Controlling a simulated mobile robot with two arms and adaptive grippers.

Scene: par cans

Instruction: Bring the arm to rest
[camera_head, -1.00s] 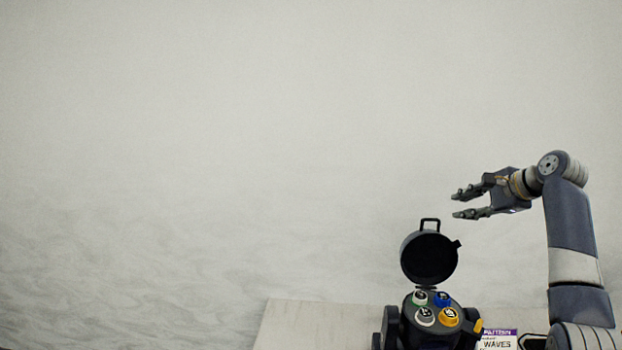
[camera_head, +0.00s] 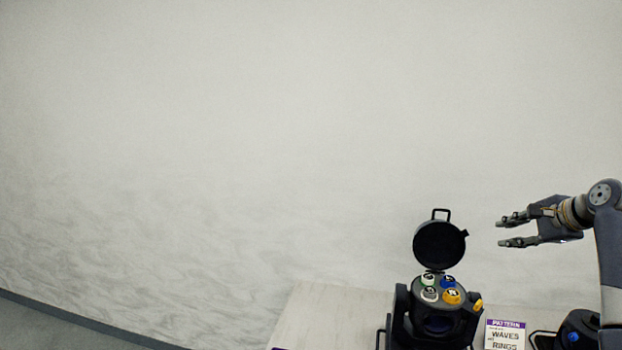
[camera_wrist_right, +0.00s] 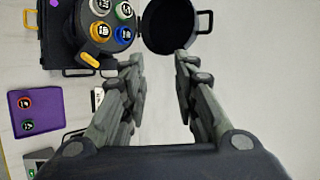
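My right gripper (camera_head: 514,231) is in the air at the right of the head view, pointing left. Its fingers are apart with nothing between them, as the right wrist view (camera_wrist_right: 160,70) also shows. The par can (camera_head: 437,318) stands on the table to the left of and below the gripper. Its round black lid (camera_head: 440,245) is swung up, baring green, blue, white and yellow round pieces on its top. In the right wrist view the open lid (camera_wrist_right: 172,25) lies beyond the fingertips, apart from them. My left gripper is not in view.
A pale table (camera_head: 325,310) carries the par can. A sign reading PATTERN, WAVES, RINGS (camera_head: 505,335) stands right of it, then a dark device (camera_head: 580,330). The wrist view shows a purple mat (camera_wrist_right: 38,112) with two round pieces. The air left of the gripper is clear.

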